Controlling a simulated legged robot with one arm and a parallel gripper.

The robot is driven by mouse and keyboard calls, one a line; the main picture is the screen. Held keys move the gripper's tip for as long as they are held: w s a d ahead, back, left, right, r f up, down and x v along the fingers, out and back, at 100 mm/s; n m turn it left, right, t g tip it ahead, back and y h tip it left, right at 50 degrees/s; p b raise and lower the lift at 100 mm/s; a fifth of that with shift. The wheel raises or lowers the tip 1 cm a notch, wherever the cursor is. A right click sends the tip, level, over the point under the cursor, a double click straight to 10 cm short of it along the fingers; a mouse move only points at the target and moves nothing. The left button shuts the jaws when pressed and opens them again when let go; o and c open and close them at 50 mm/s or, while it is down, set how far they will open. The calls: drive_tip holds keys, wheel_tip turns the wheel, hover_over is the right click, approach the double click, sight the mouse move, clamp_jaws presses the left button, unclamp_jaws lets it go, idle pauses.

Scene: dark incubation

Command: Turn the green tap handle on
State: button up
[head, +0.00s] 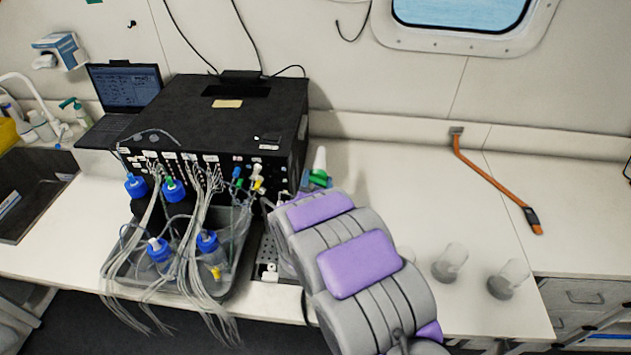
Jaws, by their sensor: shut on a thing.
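My arm reaches in from the lower right, grey with purple pads, toward the right front corner of the black box. My gripper (284,206) is at its far end, low beside that corner. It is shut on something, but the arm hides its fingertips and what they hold. A green piece (319,178) with a white cone-shaped top shows just beyond the end of my arm, to the right of the box. Its lower part is hidden, and I cannot tell whether it is the tap handle or whether my gripper touches it.
The black box (225,120) has tubes and small coloured fittings on its front. A grey tray (222,285) with blue-capped bottles stands before it. Two clear cups (449,262) (508,278) and an orange-handled tool (495,185) are to the right. The right bench top is mostly clear.

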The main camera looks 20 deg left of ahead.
drive_tip(key=shift+d+f, duration=0.1)
drive_tip(key=shift+f, duration=0.2)
drive_tip(key=o, duration=1.1)
drive_tip(key=shift+r, duration=0.25)
drive_tip(key=shift+c, duration=0.2)
drive_tip(key=shift+s, duration=0.1)
drive_tip(key=p+v, duration=0.7)
drive_tip(key=v, duration=1)
drive_tip(key=shift+p, duration=0.35)
drive_tip(key=shift+f, duration=0.1)
